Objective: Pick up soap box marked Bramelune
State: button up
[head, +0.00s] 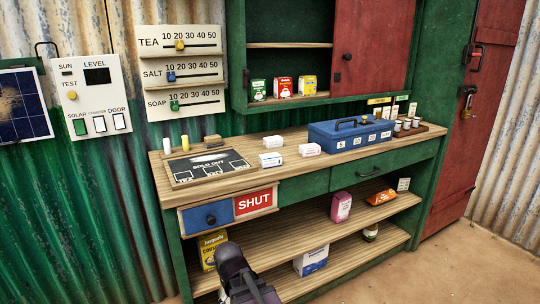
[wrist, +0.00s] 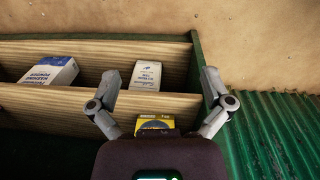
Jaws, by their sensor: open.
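Three small cartons that look like soap boxes lie on the counter in the head view: a white one (head: 270,160), another white one (head: 272,142) behind it and a pink-and-white one (head: 309,150) to the right. Their print is too small to read, so I cannot tell which is marked Bramelune. My gripper (wrist: 160,76) is open and empty in the wrist view, its fingers spread before the lower shelves. None of the three cartons can be identified there. In the head view my dark arm shows low at the front, below the counter top; the fingertips are not clear.
A blue cash box (head: 350,136) and a tray of small jars (head: 407,125) stand to the right on the counter. A sold-out board (head: 207,166) lies left. Below, the shelves hold a yellow custard box (head: 208,252), a white-and-blue box (head: 311,259) and a pink packet (head: 341,207).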

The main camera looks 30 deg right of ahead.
aim_at(261, 157)
jog(key=w+d+r+n+h+p, duration=0.2)
jog(key=w+r+n+p, duration=0.1)
jog(key=r+p, duration=0.5)
jog(key=w+d+r+n+h+p, duration=0.2)
jog(key=w+r+p, duration=0.4)
jog(key=r, duration=0.6)
jog(key=w+d+r+n+h+p, duration=0.2)
jog(key=w+r+n+p, duration=0.1)
jog(key=r+p, duration=0.7)
jog(key=shift+w+n+p, duration=0.3)
jog(key=shift+w+p, duration=0.25)
jog(key=shift+w, duration=0.3)
jog(key=w+n+h, duration=0.1)
jog(key=w+d+r+n+h, duration=0.1)
jog(key=w, duration=0.1)
jog(key=w+r+n, duration=0.1)
jog(key=shift+w+d+r+h, duration=0.1)
jog(key=shift+w+d+h, duration=0.05)
jog(key=shift+w+h, duration=0.25)
jog(key=w+r+n+h, duration=0.1)
jog(key=w, duration=0.1)
jog(key=w+r+n+h, duration=0.1)
jog(key=w+r, duration=0.1)
jog(key=w+r+n+h, duration=0.1)
jog(key=w+r+n, duration=0.1)
jog(key=shift+d+g+h, duration=0.2)
jog(key=shift+g+h, duration=0.1)
jog(key=shift+w+r+n, duration=0.2)
jog(key=shift+r+n, duration=0.05)
jog(key=shift+n, duration=0.05)
